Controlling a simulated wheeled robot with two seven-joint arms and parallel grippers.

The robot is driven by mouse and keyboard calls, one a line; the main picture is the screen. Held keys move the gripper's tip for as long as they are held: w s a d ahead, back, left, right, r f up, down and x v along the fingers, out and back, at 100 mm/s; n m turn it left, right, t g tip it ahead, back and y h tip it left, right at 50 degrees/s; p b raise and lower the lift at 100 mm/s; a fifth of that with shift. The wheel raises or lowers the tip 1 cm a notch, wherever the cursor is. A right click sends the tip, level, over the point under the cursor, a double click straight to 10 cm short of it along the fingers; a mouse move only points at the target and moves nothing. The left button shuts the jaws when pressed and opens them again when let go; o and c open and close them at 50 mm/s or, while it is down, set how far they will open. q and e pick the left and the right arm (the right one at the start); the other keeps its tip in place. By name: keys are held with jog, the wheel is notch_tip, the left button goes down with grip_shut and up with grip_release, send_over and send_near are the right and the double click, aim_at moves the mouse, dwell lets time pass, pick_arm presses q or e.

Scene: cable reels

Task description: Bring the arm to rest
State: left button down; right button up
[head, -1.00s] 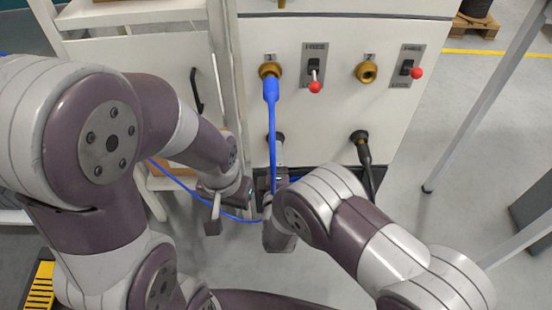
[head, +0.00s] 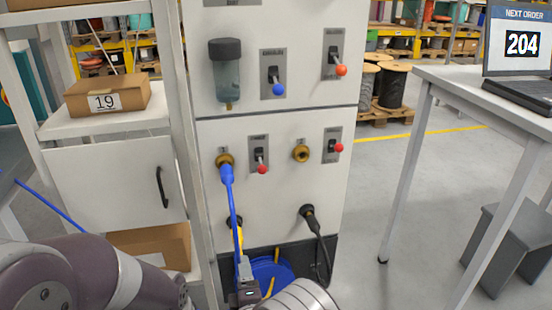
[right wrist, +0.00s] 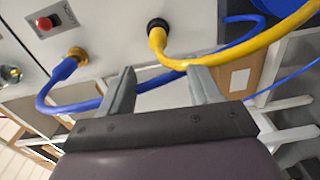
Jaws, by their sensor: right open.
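My right gripper (head: 243,270) is low in the head view, in front of the lower part of the white panel (head: 275,190). In the right wrist view its two fingers (right wrist: 160,72) stand apart. A blue cable (right wrist: 85,104) runs behind the fingers; I see no grip on it. Its plug (head: 227,174) sits in the left brass port of the panel. A yellow cable (right wrist: 215,57) is plugged into a dark port and passes beyond the fingertips. My left arm shows at the lower left of the head view; its gripper is out of frame.
A black plug (head: 309,216) hangs its cable at the panel's lower right. A shelf with a box marked 19 (head: 108,96) stands left. A table (head: 470,86) with a laptop stands right, with open floor between.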

jog(key=s+d+f+m+g+h, duration=0.2)
jog(key=s+d+f+m+g, duration=0.2)
jog(key=s+f+m+g, duration=0.5)
jog(key=s+d+r+m+g+h, duration=0.1)
jog(key=s+d+r+m+g, duration=0.3)
jog(key=d, duration=0.3)
jog(key=s+d+r+m+g+h, duration=0.1)
jog(key=s+d+r+m, duration=0.15)
jog(key=s+d, duration=0.35)
jog(key=s+d+r+m+g+h, duration=0.1)
jog(key=s+d+r+m+g, duration=0.3)
jog(key=d, duration=0.5)
jog(key=w+d+r+t+p, duration=0.1)
jog(key=r+p, duration=1.1)
jog(key=r, duration=0.1)
jog(key=d+r+t+p, duration=0.1)
jog(key=d+r+p, duration=0.1)
jog(key=r+p, duration=1)
notch_tip(320, 180, up, 2)
jog(key=shift+w+d+r+m, duration=0.25)
jog(key=shift+w+d+m, duration=0.05)
jog(key=shift+w+m, duration=0.15)
